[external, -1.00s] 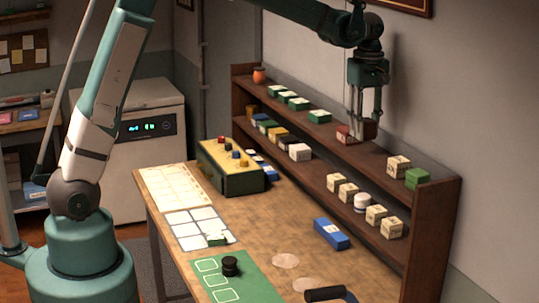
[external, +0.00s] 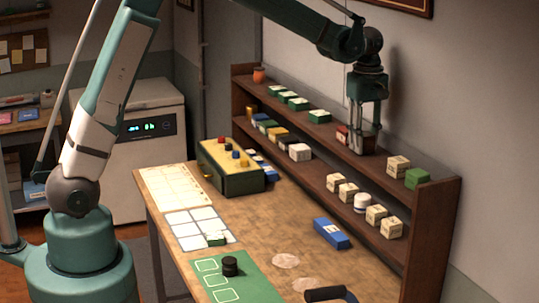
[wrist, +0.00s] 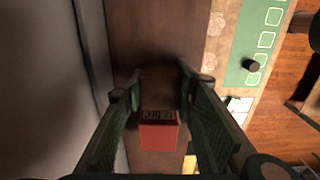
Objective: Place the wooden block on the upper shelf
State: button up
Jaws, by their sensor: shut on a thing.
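The wooden block (wrist: 160,88) is dark brown and sits between the fingers of my gripper (wrist: 155,92) in the wrist view. My gripper is shut on it. In the external view my gripper (external: 363,145) points down at the upper shelf (external: 329,134), toward its right half. The block is mostly hidden there by the fingers and blends with the brown shelf. I cannot tell whether it touches the shelf.
The lower shelf holds several blocks. A wall rises close behind the shelves.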

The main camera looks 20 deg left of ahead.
aim_at(365, 134)
jog(key=shift+f, duration=0.15)
jog(key=o, duration=0.9)
jog(key=shift+r, duration=0.2)
jog(key=shift+r+b, duration=0.85)
jog(key=shift+r, duration=5.1)
